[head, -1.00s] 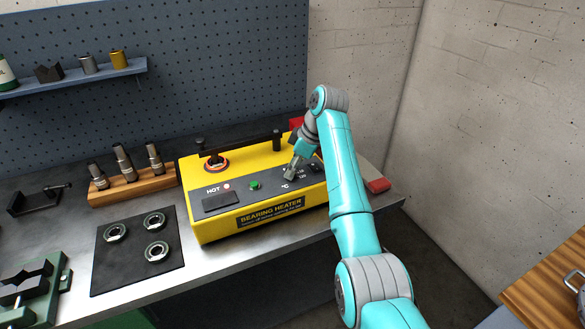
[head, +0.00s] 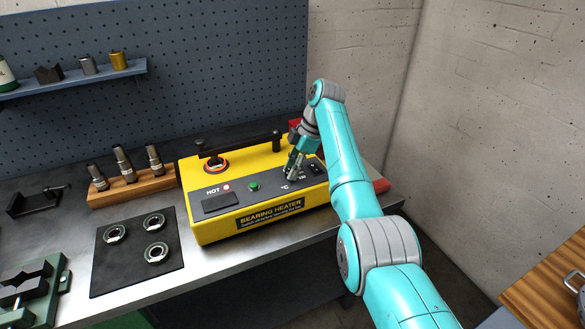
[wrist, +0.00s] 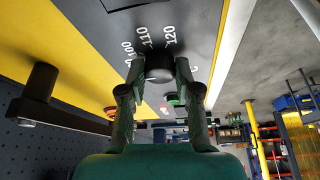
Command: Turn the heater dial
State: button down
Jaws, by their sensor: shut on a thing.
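The yellow bearing heater (head: 195,222) stands on the bench with a dark sloped control panel. Its dial is a round black knob (wrist: 159,66) in the wrist view, with the numbers 100, 110 and 120 printed around it. My gripper (head: 291,177) is over the right part of the panel in the head view. In the wrist view my gripper (wrist: 158,72) has a finger on each side of the dial and is shut on it. The dial is mostly hidden by my gripper in the head view, and its pointer cannot be made out.
A green button (head: 254,186), a lit red HOT lamp (head: 226,187) and a dark display (head: 220,202) are left of my gripper. A black bar (head: 240,143) runs along the heater's back. A dark mat (head: 130,272) with bearings and a wooden tool block (head: 135,190) stand left.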

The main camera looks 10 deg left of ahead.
jog(key=c, duration=0.8)
grip_release()
jog(key=v, duration=1.2)
jog(key=shift+f, duration=0.1)
